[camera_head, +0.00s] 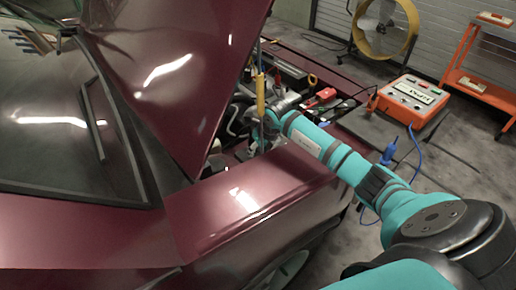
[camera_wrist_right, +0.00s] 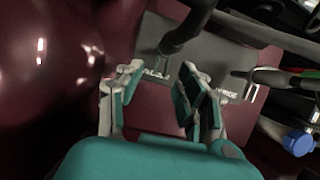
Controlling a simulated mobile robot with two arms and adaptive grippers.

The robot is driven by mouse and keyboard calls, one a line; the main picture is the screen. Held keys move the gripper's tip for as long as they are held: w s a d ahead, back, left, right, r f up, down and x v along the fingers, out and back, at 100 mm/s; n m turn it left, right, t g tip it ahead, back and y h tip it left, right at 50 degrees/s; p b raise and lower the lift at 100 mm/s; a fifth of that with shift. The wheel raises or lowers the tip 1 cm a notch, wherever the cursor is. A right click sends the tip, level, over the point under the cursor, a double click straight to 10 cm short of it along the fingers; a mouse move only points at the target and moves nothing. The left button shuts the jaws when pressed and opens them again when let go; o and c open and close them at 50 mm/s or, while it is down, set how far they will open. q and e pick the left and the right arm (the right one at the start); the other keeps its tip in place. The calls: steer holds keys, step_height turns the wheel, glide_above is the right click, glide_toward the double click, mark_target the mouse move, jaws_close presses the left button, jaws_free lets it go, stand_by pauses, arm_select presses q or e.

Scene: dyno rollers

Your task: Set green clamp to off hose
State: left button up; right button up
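My right gripper (camera_wrist_right: 160,80) is open and empty in the right wrist view, its two teal-padded fingers apart. A black hose (camera_wrist_right: 185,35) meets this panel just ahead of the fingers. A small green strip (camera_wrist_right: 300,71) beside a red part shows at the right edge; I cannot tell whether it is the green clamp. In the head view my right arm reaches into the engine bay, and its gripper (camera_head: 262,138) is partly hidden there. My left gripper is not in view.
The raised maroon hood (camera_head: 175,70) and the fender (camera_head: 255,205) bound the engine bay. A yellow strut-like part (camera_head: 260,95) stands close to the right gripper. A blue knob (camera_wrist_right: 298,143) is at its right. An orange-and-white box (camera_head: 412,95) stands behind my right arm.

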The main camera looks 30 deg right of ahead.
jaws_close()
